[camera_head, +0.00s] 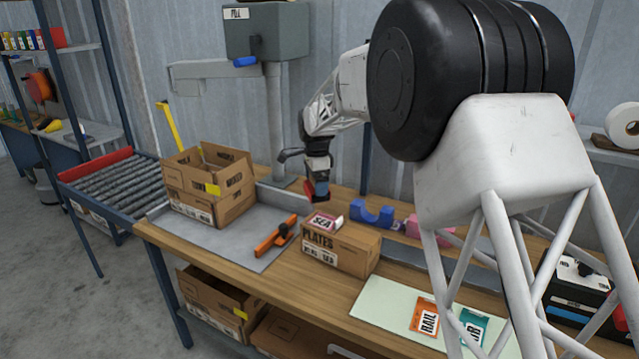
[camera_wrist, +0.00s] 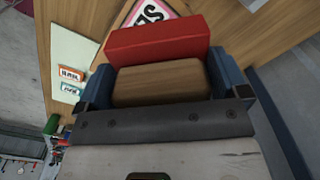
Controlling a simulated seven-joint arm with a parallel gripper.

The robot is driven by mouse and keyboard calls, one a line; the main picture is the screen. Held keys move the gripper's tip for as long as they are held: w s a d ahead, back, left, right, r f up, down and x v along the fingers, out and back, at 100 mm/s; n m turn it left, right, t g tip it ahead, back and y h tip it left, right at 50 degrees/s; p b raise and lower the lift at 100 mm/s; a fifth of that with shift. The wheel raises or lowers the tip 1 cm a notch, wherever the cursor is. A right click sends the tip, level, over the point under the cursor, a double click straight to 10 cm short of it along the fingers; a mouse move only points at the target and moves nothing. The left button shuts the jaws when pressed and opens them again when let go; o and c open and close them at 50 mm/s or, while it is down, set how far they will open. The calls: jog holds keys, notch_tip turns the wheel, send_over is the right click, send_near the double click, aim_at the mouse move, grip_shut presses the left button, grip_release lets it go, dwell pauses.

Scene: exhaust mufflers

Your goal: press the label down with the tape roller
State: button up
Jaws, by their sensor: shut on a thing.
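My gripper (camera_head: 319,190) is shut on the tape roller, in the air above and just behind the closed cardboard box (camera_head: 338,253) marked PLATES. In the wrist view the tape roller (camera_wrist: 160,38) shows a red roller and a wooden handle block (camera_wrist: 160,84) between the blue fingers. A pink-edged white label (camera_head: 324,223) reading SEA lies on top of the box. Part of the label (camera_wrist: 150,12) also shows in the wrist view, beyond the red roller, which hides the rest. The roller is apart from the label in the head view.
An orange RAIL label (camera_head: 425,318) and a teal label (camera_head: 472,329) lie on a pale green mat (camera_head: 378,304). An orange-handled tool (camera_head: 276,238) lies left of the box. A blue cradle (camera_head: 372,214) stands behind it. Open cartons (camera_head: 207,188) stand at left near a roller conveyor (camera_head: 110,182).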

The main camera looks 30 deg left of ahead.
jog(key=shift+f, duration=4.1)
jog(key=shift+d+r, duration=0.25)
jog(key=shift+c, duration=0.8)
jog(key=shift+d+f, duration=0.25)
jog(key=shift+f, duration=0.05)
jog(key=shift+s+d+r, duration=0.1)
jog(key=shift+d+r, duration=0.1)
jog(key=shift+d, duration=0.05)
jog(key=shift+r, duration=3.95)
